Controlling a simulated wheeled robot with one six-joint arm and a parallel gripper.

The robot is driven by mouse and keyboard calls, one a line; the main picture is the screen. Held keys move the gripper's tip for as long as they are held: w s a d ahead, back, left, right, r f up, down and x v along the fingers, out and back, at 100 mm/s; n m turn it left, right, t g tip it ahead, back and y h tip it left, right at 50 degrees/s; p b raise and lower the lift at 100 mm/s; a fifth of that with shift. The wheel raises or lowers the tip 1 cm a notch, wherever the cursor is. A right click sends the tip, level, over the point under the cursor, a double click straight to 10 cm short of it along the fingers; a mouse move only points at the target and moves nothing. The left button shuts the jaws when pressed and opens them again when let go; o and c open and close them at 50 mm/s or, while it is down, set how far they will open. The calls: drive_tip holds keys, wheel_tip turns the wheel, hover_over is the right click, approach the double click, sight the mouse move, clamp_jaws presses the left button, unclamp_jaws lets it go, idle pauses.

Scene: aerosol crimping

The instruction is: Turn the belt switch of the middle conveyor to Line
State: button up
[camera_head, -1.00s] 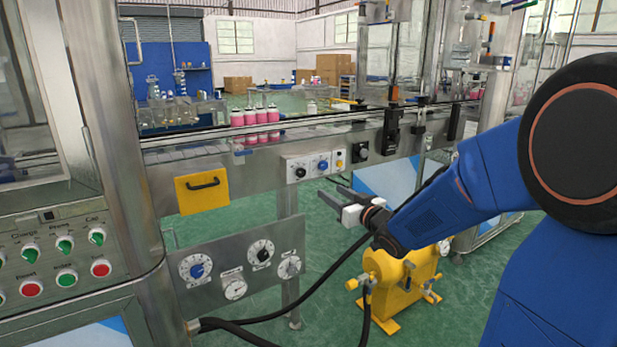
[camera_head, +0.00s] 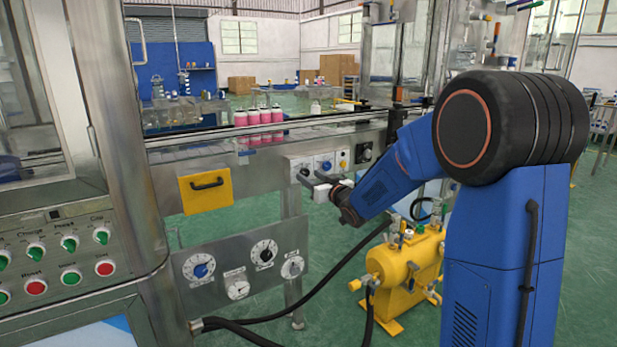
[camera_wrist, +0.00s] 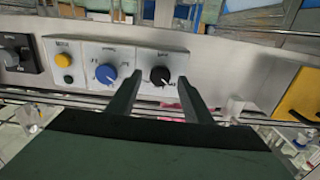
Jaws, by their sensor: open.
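The conveyor's front carries a pale control panel (camera_wrist: 140,57) with a black knob (camera_wrist: 159,76), a blue knob (camera_wrist: 106,77) and a yellow button (camera_wrist: 63,60). The wrist view looks upside down, and the panel lettering is too small to read. My gripper (camera_wrist: 159,88) is open, with its two dark fingers on either side of the black knob in the picture. I cannot tell whether they touch it or stop short. In the head view my gripper (camera_head: 309,178) is at the panel's lower left, near the blue knob (camera_head: 326,166), and partly hides the panel.
A yellow handled plate (camera_head: 206,190) is left of the panel. A dial plate (camera_head: 240,263) hangs below, and a yellow tank (camera_head: 402,268) with black hoses stands on the floor. Pink cans (camera_head: 258,122) stand on the conveyor.

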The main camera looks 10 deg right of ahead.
drive_tip(key=shift+x, duration=0.95)
drive_tip(key=c, duration=1.1)
drive_tip(key=shift+o, duration=0.2)
drive_tip(key=shift+m, duration=0.3)
drive_tip(key=m, duration=0.9)
drive_tip(key=shift+m, duration=0.3)
